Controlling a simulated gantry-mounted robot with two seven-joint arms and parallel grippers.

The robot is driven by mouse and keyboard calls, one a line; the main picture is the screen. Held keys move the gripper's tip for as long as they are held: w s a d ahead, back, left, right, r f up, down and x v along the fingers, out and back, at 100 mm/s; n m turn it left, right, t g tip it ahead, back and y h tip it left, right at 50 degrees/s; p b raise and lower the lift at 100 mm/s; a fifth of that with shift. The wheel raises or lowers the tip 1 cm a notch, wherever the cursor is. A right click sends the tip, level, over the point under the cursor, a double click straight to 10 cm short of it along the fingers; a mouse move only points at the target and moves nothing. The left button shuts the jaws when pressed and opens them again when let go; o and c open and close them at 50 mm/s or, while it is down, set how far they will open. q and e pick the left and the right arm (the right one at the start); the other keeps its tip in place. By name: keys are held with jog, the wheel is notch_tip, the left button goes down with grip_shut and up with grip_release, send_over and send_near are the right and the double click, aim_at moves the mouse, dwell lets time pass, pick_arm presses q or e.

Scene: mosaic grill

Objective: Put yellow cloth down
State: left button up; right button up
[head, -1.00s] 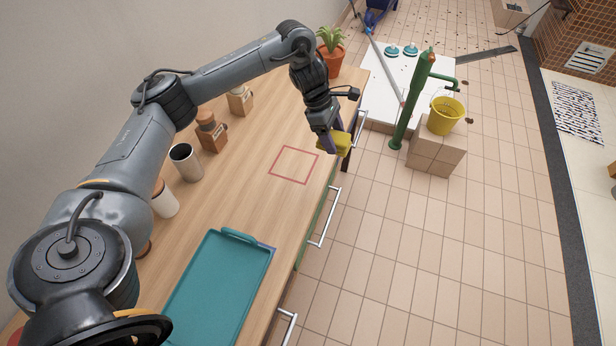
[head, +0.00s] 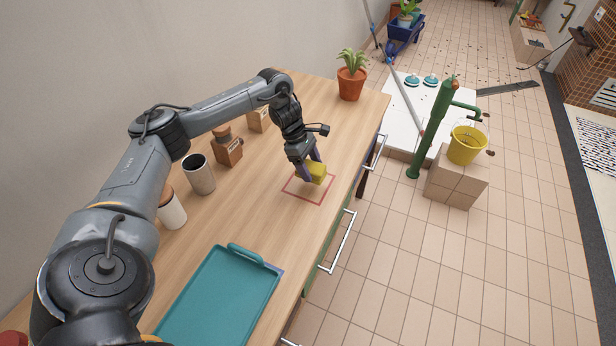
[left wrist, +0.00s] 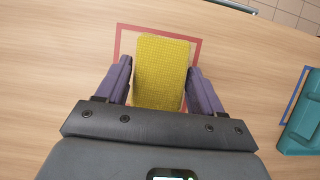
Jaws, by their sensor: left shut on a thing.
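The yellow cloth (head: 316,174) is a small folded block with a woven texture. It also shows in the left wrist view (left wrist: 162,72), between the two purple fingers. My left gripper (head: 308,172) is shut on it, over the red square outline (head: 296,196) on the wooden counter. In the left wrist view the cloth covers part of the red outline (left wrist: 118,42) and overlaps its far edge. I cannot tell whether the cloth touches the counter. My right gripper is not in view.
A teal tray (head: 218,300) lies on the counter (head: 262,215) nearer me. A potted plant (head: 351,84) stands at the far end. A grey cup (head: 199,176), a white jar (head: 172,212) and wooden containers (head: 228,151) line the wall side. The counter around the outline is clear.

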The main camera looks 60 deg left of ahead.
pick_arm(q)
jog(key=shift+s+a+f, duration=0.2)
jog(key=shift+a+f, duration=0.1)
jog(key=shift+a, duration=0.15)
jog(key=shift+f+b, duration=0.65)
jog(key=shift+f, duration=1.35)
jog(key=o, duration=1.3)
jog(key=shift+f, duration=0.1)
jog(key=p+v, duration=0.4)
jog(key=v, duration=0.8)
jog(key=shift+w+d, duration=0.1)
jog(key=shift+r, duration=0.25)
